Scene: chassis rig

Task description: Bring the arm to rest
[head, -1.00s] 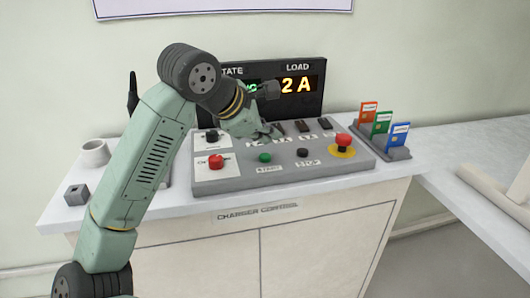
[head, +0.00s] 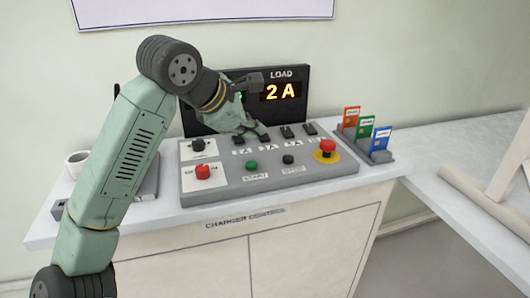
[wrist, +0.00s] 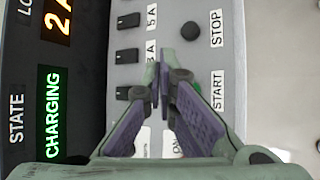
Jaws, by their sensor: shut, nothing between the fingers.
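My gripper (head: 262,134) is shut and empty, over the row of black rocker switches on the grey charger control panel (head: 270,181). In the wrist view its fingertips (wrist: 160,72) meet in front of the panel, beside the lowest visible switch (wrist: 127,93); I cannot tell whether they touch it. My arm (head: 128,150) reaches in from the left and hides part of the display (head: 300,108). The display reads LOAD 2 A, and the wrist view shows STATE CHARGING in green.
The panel carries a red knob (head: 203,172), a green START button (head: 251,165), a black STOP button (head: 288,159) and a red emergency button (head: 326,147). A card rack (head: 378,155) stands at the right, a white mug (head: 77,163) at the left. The right counter (head: 440,160) has free room.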

